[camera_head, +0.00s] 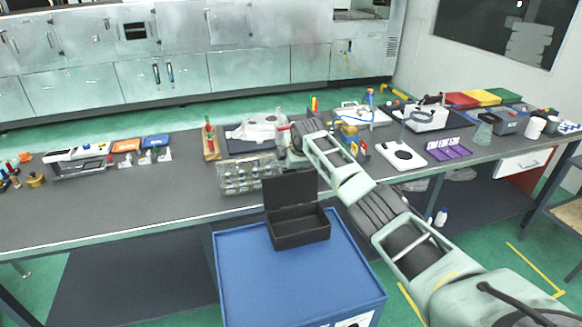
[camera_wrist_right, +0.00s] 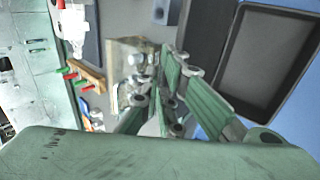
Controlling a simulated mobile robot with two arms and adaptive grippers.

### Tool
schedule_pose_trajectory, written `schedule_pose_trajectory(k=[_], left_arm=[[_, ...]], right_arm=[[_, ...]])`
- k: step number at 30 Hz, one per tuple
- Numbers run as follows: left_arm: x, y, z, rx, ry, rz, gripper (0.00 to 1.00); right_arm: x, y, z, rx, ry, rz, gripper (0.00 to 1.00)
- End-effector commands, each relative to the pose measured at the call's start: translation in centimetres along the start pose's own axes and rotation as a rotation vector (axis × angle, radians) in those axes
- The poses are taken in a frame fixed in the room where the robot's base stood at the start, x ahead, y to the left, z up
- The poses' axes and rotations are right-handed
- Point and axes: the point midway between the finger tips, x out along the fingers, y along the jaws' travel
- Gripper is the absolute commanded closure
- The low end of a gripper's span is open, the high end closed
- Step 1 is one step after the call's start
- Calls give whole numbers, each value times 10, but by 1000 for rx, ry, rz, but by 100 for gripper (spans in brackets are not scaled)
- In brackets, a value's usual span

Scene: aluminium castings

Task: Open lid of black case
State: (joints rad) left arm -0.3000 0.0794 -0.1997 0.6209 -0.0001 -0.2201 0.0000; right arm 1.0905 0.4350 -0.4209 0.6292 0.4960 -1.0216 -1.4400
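The black case (camera_head: 300,232) stands on the blue-topped cart, with its open side facing up. Its lid (camera_head: 290,190) stands raised and roughly upright along the far edge, so the dark inside shows. The case also shows at the right of the right wrist view (camera_wrist_right: 272,62) as a dark framed rectangle. My right arm reaches in from the lower right, past the case. My right gripper (camera_head: 288,148) is beyond the lid, above the bench, apart from the case. Its green fingers (camera_wrist_right: 160,88) show in the right wrist view; whether their tips meet is unclear. My left gripper is out of view.
The blue cart top (camera_head: 245,285) is clear around the case. My right arm crosses over the bench edge.

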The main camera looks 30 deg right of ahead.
Motion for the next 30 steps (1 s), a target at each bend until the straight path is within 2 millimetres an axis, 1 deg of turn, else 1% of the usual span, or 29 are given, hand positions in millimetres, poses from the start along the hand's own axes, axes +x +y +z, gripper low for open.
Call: schedule_pose_trajectory(k=[1, 4, 16, 20, 26, 30], left_arm=[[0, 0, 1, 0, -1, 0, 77], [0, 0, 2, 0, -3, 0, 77], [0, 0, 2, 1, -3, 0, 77], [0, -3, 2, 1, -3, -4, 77], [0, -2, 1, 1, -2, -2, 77], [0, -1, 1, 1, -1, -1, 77]], right_arm=[[2, -4, 0, 0, -1, -9, 85], [3, -6, 0, 0, -2, -12, 77], [3, -6, 0, -1, -2, -12, 77], [2, -5, 1, 0, -2, -11, 77], [-11, -4, 1, -1, 0, -9, 77], [-28, -5, 1, -3, -2, -8, 77]])
